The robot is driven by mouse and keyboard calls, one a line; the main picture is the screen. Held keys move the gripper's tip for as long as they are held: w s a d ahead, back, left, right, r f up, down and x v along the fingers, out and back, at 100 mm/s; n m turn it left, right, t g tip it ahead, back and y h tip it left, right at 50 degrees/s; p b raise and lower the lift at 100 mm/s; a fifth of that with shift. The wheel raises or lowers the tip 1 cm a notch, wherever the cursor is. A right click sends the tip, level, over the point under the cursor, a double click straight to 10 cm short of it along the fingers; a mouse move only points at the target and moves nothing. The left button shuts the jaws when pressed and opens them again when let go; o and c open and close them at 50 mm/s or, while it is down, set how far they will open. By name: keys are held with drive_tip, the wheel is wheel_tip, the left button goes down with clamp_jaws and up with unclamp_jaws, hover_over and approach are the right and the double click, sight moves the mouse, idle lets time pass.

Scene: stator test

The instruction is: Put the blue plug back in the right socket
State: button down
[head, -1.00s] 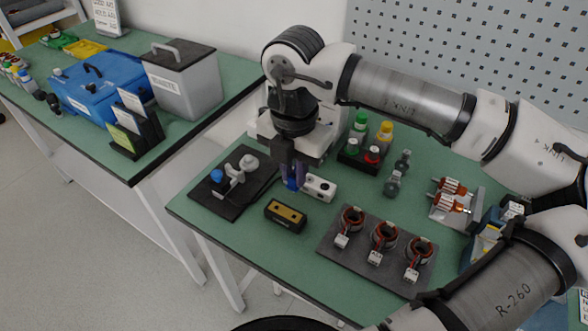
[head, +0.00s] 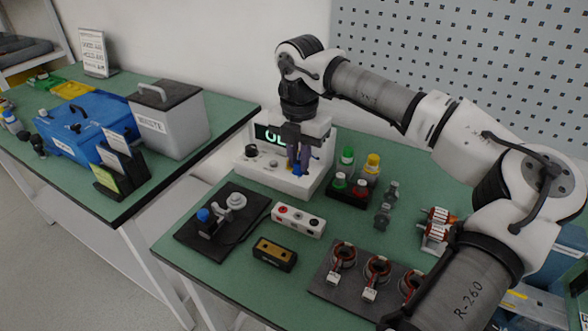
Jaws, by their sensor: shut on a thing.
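My gripper (head: 299,165) points down and is shut on the blue plug (head: 298,169), whose blue part shows between and below the fingers. The gripper stands over the right part of the white tester (head: 262,170), which has a dark display reading "OL" in part, a black knob and a grey round control on its sloped front. The fingers hide the right side of that front, so I cannot tell whether the plug is in a socket or just above one. A white block (head: 298,220) with red and dark round sockets lies in front of the tester.
A black block with a brass top (head: 274,253) lies nearer. A dark plate with a clamp fixture (head: 222,220) is at left. A rack with green, yellow and red caps (head: 352,180) stands close right of the gripper. Copper-wound stators (head: 377,268) sit on a plate at front right.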

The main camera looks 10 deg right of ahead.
drive_tip(key=w+d+p, duration=0.3)
drive_tip(key=w, duration=0.6)
drive_tip(key=shift+d, duration=0.2)
drive_tip(key=shift+f, duration=0.15)
drive_tip(key=shift+w+f+b, duration=0.1)
drive_tip(key=shift+f+b, duration=1.85)
drive_tip(key=shift+f, duration=0.95)
drive_tip(key=shift+f+b, duration=0.4)
drive_tip(key=shift+f, duration=0.3)
drive_tip(key=shift+f, duration=0.15)
drive_tip(key=shift+f, duration=0.1)
